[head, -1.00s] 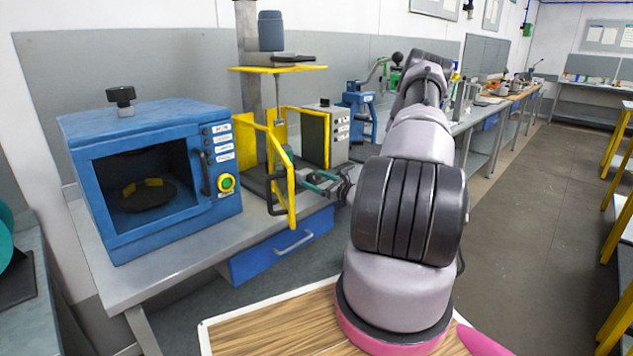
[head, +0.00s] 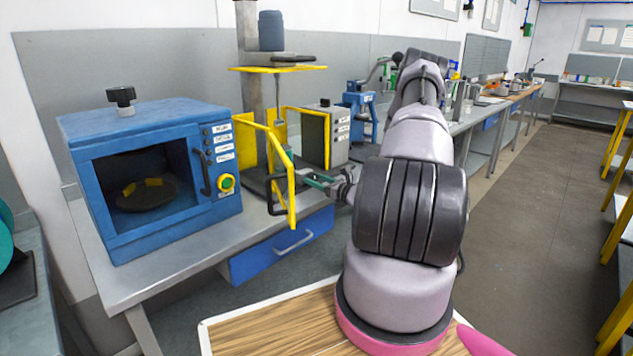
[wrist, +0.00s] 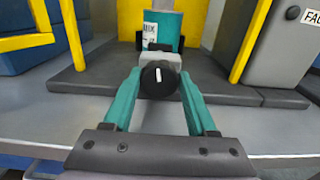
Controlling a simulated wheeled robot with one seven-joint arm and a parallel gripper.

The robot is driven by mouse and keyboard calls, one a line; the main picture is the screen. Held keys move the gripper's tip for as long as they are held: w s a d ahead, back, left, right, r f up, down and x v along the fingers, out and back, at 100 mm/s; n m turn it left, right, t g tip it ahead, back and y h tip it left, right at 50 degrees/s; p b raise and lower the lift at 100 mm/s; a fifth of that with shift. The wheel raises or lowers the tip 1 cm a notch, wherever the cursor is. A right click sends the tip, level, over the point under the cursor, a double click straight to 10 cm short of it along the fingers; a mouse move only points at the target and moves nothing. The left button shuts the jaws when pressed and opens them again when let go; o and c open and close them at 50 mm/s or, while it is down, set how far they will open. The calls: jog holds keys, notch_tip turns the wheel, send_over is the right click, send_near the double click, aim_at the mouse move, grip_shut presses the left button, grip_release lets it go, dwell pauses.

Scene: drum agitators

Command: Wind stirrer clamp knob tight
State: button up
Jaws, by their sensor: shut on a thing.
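The black round clamp knob (wrist: 158,79) with a white mark faces me in the wrist view. It sits in front of a grey clamp block (wrist: 172,57) and a teal drum (wrist: 167,28) with a white label. My gripper (wrist: 159,84) has its teal fingers on either side of the knob and is shut on it. The white mark stands nearly upright, slightly tilted. In the head view my gripper (head: 315,181) reaches left into the stirrer stand, beside the yellow guard (head: 291,190). The knob is too small and covered to make out there.
A blue oven-like box (head: 150,170) stands to the left on the steel bench (head: 170,262). A grey control box (head: 340,135) stands behind the gripper. The stirrer's yellow frame and dark base (wrist: 100,84) lie close around the fingers.

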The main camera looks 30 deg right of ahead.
jog(key=shift+m, duration=2)
jog(key=shift+d, duration=0.1)
jog(key=o, duration=1.4)
jog(key=shift+c, duration=0.2)
jog(key=v, duration=1)
jog(key=shift+s, duration=0.4)
jog(key=shift+d, duration=0.1)
